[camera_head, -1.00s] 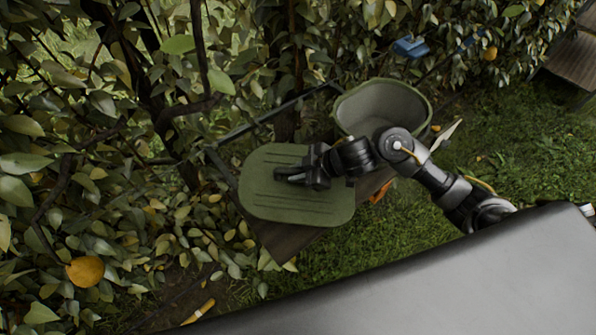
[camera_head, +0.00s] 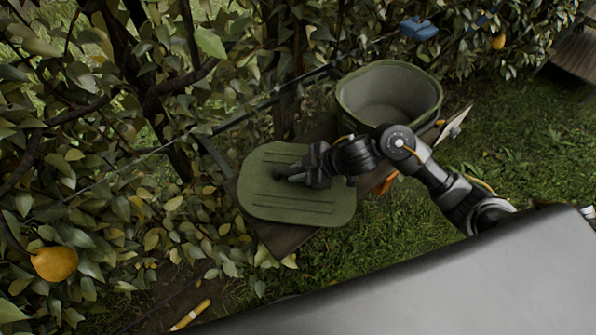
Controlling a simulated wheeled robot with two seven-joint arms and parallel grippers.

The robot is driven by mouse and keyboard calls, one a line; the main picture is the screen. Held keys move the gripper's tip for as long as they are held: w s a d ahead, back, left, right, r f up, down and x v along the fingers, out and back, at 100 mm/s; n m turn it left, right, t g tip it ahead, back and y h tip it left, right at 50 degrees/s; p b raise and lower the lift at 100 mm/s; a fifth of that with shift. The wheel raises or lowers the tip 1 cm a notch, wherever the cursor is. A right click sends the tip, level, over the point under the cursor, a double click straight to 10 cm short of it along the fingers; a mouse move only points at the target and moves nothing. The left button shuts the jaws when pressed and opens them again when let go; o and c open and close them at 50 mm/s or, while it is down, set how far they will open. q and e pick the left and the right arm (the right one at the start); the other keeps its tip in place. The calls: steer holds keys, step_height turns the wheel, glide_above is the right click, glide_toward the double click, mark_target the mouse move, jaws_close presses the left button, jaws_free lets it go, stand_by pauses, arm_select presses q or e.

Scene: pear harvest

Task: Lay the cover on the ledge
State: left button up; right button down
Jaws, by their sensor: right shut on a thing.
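The cover (camera_head: 290,205) is a green, rounded flat lid with ridges. It lies flat over the left part of the ledge (camera_head: 282,238), a dark wooden board beside the hedge; I cannot tell whether it touches the board or is just above it. My right gripper (camera_head: 288,174) is shut on the cover's handle at the middle, which the fingers mostly hide. My left gripper is not in view.
An open, empty-looking green bin (camera_head: 388,92) stands at the right end of the ledge. Leafy branches with a yellow pear (camera_head: 55,263) fill the left. A blue object (camera_head: 418,31) hangs at the back. A yellow-handled tool (camera_head: 191,314) lies below. Grass is open at right.

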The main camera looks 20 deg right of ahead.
steer(key=shift+f+b, duration=0.3)
steer(key=shift+f, duration=0.2)
stand_by(0.4)
steer(key=c, duration=1.2)
jaws_free()
steer(key=p+v, duration=0.2)
steer(key=v, duration=0.9)
steer(key=shift+w, duration=0.1)
